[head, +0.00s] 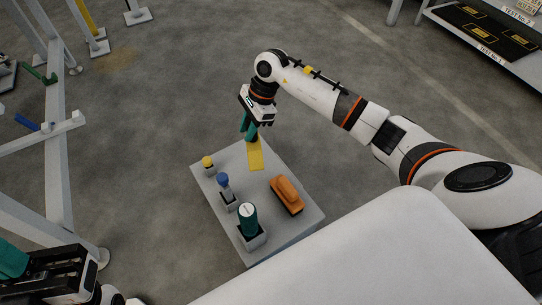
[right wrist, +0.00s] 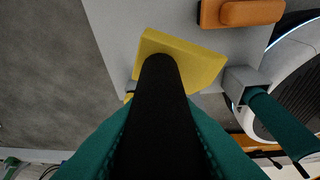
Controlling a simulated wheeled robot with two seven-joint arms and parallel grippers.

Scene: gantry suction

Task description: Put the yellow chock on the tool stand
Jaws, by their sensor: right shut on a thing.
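The yellow chock (head: 255,158) is a flat, wedge-like block at the far edge of the grey tool stand (head: 230,160). My right gripper (head: 250,134) is shut on it from above, with teal fingers.
On the stand are an orange block-shaped thing (head: 287,194), a teal cylinder (head: 248,218) in a grey holder, a blue-topped piece (head: 224,181) and a yellow-topped piece (head: 208,162). A white frame (head: 58,160) stands at left. The floor beyond the stand is clear.

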